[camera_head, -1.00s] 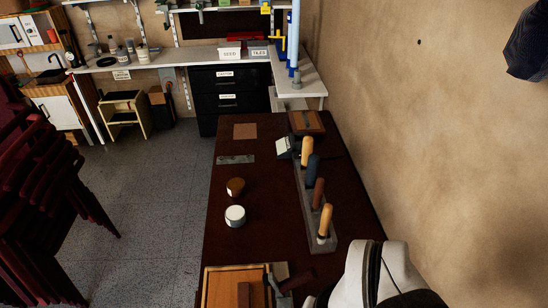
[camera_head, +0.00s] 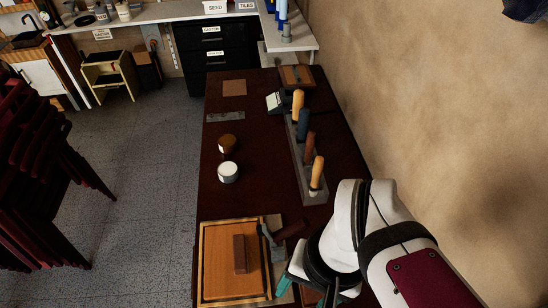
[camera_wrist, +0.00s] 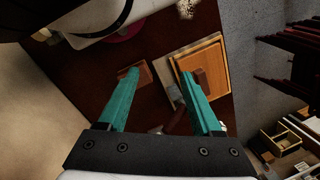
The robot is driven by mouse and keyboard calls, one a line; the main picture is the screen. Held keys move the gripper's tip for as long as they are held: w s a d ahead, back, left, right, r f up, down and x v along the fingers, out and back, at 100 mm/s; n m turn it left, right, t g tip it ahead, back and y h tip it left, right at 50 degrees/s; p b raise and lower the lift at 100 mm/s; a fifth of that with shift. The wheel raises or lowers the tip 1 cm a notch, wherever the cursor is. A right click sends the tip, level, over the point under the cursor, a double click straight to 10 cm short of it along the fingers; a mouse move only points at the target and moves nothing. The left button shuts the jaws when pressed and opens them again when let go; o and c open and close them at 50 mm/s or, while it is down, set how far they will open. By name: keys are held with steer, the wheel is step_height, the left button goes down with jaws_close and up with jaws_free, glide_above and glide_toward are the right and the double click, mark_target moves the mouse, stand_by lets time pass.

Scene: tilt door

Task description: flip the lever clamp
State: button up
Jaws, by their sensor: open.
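The lever clamp (camera_head: 268,236) is a grey metal piece with a dark reddish handle (camera_head: 291,229) pointing right. It sits at the right edge of a wooden board (camera_head: 216,286) that carries an upright-looking brown block (camera_head: 239,254). My gripper (camera_head: 285,283) is just below and right of the clamp, apart from it in the picture. In the wrist view my gripper (camera_wrist: 158,75) shows two teal fingers spread, with nothing held. The board (camera_wrist: 214,70) lies beyond the right finger there. A dark handle (camera_wrist: 177,120) shows between the fingers, partly hidden.
A rack of several tools (camera_head: 311,186) runs along the right of the dark table (camera_head: 260,150). A brown jar (camera_head: 227,143) and a white jar (camera_head: 228,172) stand left of it. A wall is at the right.

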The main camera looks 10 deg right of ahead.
steer(key=w+r+m, duration=0.1)
steer(key=w, duration=0.1)
steer(key=w+r+m, duration=0.1)
steer(key=w+m, duration=0.1)
steer(key=w+r+m, duration=0.1)
steer(key=w+m, duration=0.1)
steer(key=w, duration=0.1)
steer(key=shift+d+r+g+h, duration=0.3)
steer(key=shift+d+r+g, duration=0.05)
steer(key=shift+d+g, duration=0.05)
steer(key=shift+c, duration=0.2)
steer(key=m+g, duration=0.1)
steer(key=m, duration=0.8)
glide_toward(293, 225)
steer(key=shift+h, duration=0.4)
steer(key=f, duration=0.3)
steer(key=s+f, duration=0.1)
steer(key=f, duration=0.3)
steer(key=a+f, duration=0.1)
steer(key=f, duration=0.2)
steer(key=shift+s+f, duration=0.35)
steer(key=shift+f, duration=0.3)
jaws_close()
